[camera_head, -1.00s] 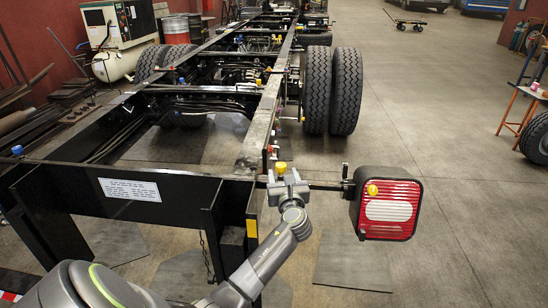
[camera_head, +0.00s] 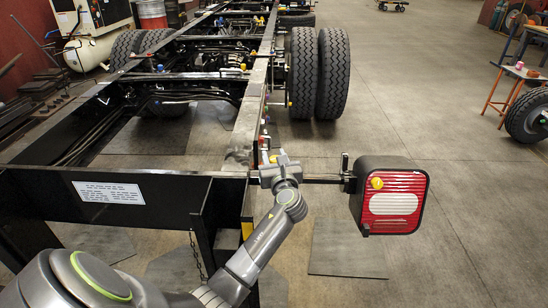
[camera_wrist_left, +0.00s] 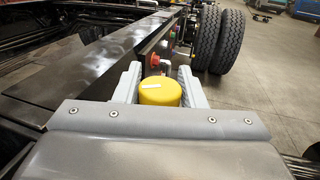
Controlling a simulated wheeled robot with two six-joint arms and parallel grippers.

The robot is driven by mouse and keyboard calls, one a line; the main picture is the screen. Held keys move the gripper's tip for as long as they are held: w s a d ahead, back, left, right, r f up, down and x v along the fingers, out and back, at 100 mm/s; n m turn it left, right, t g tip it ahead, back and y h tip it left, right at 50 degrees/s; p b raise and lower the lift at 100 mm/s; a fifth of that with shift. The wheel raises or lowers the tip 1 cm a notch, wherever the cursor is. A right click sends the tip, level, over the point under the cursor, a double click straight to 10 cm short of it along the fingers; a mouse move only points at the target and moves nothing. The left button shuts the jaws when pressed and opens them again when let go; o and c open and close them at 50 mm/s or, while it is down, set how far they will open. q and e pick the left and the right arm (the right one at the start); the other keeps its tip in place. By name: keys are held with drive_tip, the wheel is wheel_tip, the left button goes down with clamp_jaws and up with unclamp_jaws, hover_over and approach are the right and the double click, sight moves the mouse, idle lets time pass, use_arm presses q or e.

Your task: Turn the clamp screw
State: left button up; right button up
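A yellow round knob (camera_wrist_left: 160,92) with a white mark on top, apparently the clamp screw, stands at the chassis rail's edge. In the head view only a small part of the knob (camera_head: 273,158) shows behind my left gripper (camera_head: 280,172). In the wrist view the two grey fingers of my left gripper (camera_wrist_left: 160,85) stand apart, one on each side of the knob. They are very close to it; I cannot tell whether they press on it. The clamp below is hidden. A dark rod (camera_head: 322,181) runs right to a red-and-white lamp (camera_head: 393,205). My right gripper is not in view.
The black chassis frame (camera_head: 150,212) fills the left. Double wheels (camera_head: 320,75) stand farther along the rail, and an orange-legged stand (camera_head: 502,92) is at the right. The floor right of the frame is mostly clear.

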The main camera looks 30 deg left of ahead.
use_arm(q)
drive_tip(key=c, duration=0.5)
drive_tip(key=shift+s+a+n+g+y, duration=0.15)
drive_tip(key=shift+n+g+y, duration=1.2)
drive_tip(key=shift+g, duration=0.45)
drive_tip(key=shift+c, duration=0.2)
drive_tip(key=shift+n, duration=0.25)
drive_tip(key=o, duration=1)
drive_tip(key=shift+a, duration=0.1)
drive_tip(key=shift+c, duration=0.2)
